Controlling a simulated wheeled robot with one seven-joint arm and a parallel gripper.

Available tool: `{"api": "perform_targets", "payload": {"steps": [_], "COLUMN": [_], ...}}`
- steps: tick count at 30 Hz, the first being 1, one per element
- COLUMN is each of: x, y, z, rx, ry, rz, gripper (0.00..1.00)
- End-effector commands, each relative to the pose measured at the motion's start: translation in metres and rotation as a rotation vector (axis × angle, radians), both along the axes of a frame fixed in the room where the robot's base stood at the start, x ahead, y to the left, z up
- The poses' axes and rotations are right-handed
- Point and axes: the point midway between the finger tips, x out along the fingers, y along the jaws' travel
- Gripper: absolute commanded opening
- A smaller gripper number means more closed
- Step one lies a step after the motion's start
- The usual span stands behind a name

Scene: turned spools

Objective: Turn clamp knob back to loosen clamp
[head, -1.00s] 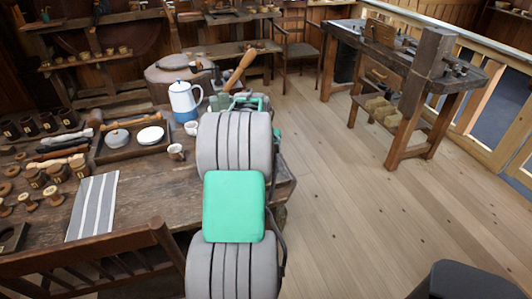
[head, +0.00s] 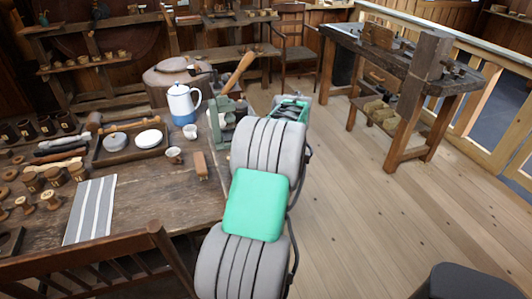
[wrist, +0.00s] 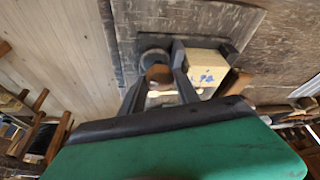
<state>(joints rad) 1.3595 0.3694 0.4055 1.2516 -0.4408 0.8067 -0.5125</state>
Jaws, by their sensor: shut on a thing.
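In the wrist view, the clamp knob (wrist: 158,76) is a small brown rounded piece between the two dark fingers of my gripper (wrist: 160,88). My gripper is shut on it. A dark round part (wrist: 153,56) lies just beyond the knob, and a pale wooden block with dark markings (wrist: 204,66) sits beside it to the right. In the head view, my green hand (head: 291,108) is at the right end of the workbench, beside a grey-green bench device (head: 226,120) with a slanted wooden handle (head: 238,72). My arm hides the knob and fingertips there.
The wooden workbench (head: 140,205) holds a blue-and-white pot (head: 183,103), cups, a tray (head: 103,155), a striped cloth (head: 90,210), spools and a brown block (head: 201,164). A chair back (head: 110,262) stands at the front left. The plank floor (head: 370,225) to the right is clear.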

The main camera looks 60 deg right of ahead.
Motion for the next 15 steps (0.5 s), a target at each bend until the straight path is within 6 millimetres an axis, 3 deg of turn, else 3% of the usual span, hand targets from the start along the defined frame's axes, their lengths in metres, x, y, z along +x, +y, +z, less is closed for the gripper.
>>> {"api": "perform_targets", "payload": {"steps": [15], "x": [-0.0008], "y": [-0.0025], "z": [0.0013], "rx": [-0.001], "ry": [0.0], "rz": [0.326], "gripper": [0.0]}}
